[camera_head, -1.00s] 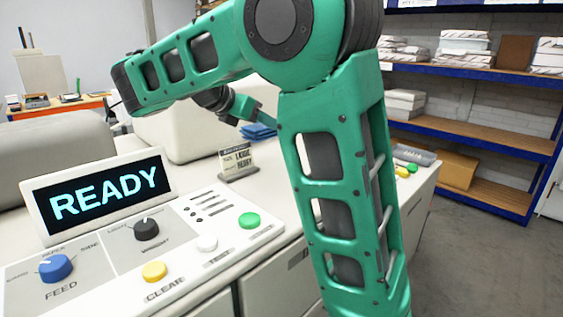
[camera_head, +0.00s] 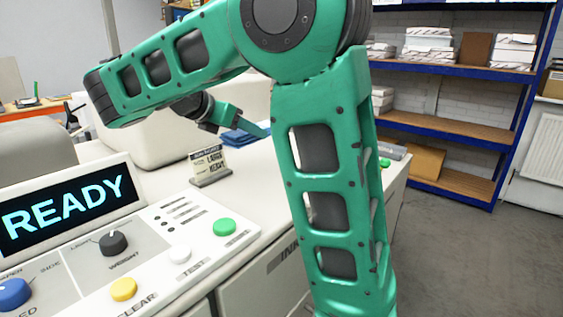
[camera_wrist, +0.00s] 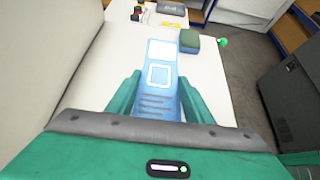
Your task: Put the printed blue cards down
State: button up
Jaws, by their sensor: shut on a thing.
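The printed blue cards (camera_wrist: 161,88) stand out between the two green fingers of my gripper (camera_wrist: 160,95) in the wrist view. They show a white square and lines of print. My gripper is shut on them, over a white top. In the head view, a blue patch (camera_head: 243,138) shows beside my gripper (camera_head: 250,130), partly hidden by it. I cannot tell from this view how high the cards are held.
The head view shows a READY display (camera_head: 70,208), a control panel (camera_head: 150,240) and a small sign (camera_head: 208,163). Blue shelves (camera_head: 450,125) stand behind, with grey floor to the right.

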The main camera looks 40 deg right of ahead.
jog(key=shift+s+d+f, duration=0.85)
jog(key=shift+d+f, duration=0.05)
jog(key=shift+d, duration=0.4)
jog(key=shift+s+d+f, duration=0.85)
jog(key=shift+d+f, duration=0.1)
jog(key=shift+d, duration=0.3)
jog(key=shift+s+d+f, duration=0.85)
jog(key=shift+d+f, duration=0.05)
jog(key=shift+d, duration=0.4)
jog(key=shift+f, duration=2)
jog(key=o, duration=1.2)
jog(key=shift+f, duration=0.1)
